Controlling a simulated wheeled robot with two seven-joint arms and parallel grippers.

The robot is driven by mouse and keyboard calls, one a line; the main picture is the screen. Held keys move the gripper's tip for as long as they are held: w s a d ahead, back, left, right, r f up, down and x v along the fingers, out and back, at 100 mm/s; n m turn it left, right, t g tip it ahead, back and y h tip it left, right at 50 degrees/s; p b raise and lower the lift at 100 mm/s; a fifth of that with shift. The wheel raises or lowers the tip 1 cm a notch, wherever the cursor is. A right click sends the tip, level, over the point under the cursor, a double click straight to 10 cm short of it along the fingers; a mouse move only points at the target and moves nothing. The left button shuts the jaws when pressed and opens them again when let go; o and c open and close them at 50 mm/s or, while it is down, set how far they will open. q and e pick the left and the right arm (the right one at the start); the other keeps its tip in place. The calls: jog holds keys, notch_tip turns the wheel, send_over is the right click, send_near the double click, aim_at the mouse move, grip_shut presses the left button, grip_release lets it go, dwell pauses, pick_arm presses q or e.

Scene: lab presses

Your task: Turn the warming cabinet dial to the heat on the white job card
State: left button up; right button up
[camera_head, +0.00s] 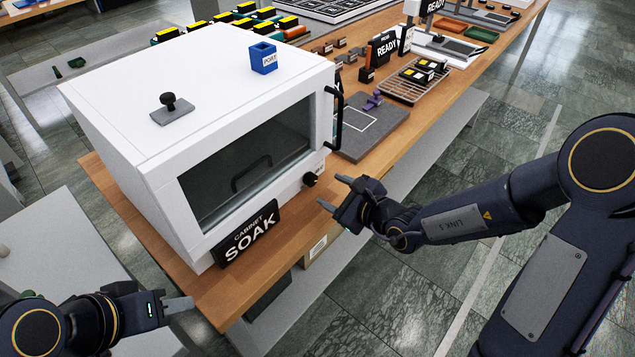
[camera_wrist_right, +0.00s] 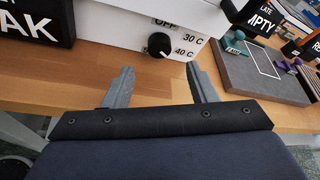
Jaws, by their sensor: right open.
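The white warming cabinet (camera_head: 130,100) stands on the wooden bench, with a dark window in its front. Its black dial (camera_head: 310,179) is at the front's right lower side. In the right wrist view the dial (camera_wrist_right: 159,45) sits among labels OFF, 30 C and 40 C; a small pale mark shows at its lower right, towards 40 C. My right gripper (camera_head: 328,191) is open and empty, just short of the dial, which lies ahead between its fingertips (camera_wrist_right: 160,69). My left gripper (camera_head: 178,304) is at the lower left, away from the cabinet; its opening is unclear. I cannot make out a white job card.
A black SOAK sign (camera_head: 248,234) stands at the cabinet's front left. A black door handle (camera_head: 337,116) sticks out above the dial. A grey pad (camera_head: 372,138) lies right of the cabinet. A blue box (camera_head: 264,57) is on the cabinet top.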

aim_at(313, 182)
jog(key=x, duration=0.6)
jog(key=shift+w+a, duration=0.25)
jog(key=c, duration=1)
jog(key=shift+o, duration=0.2)
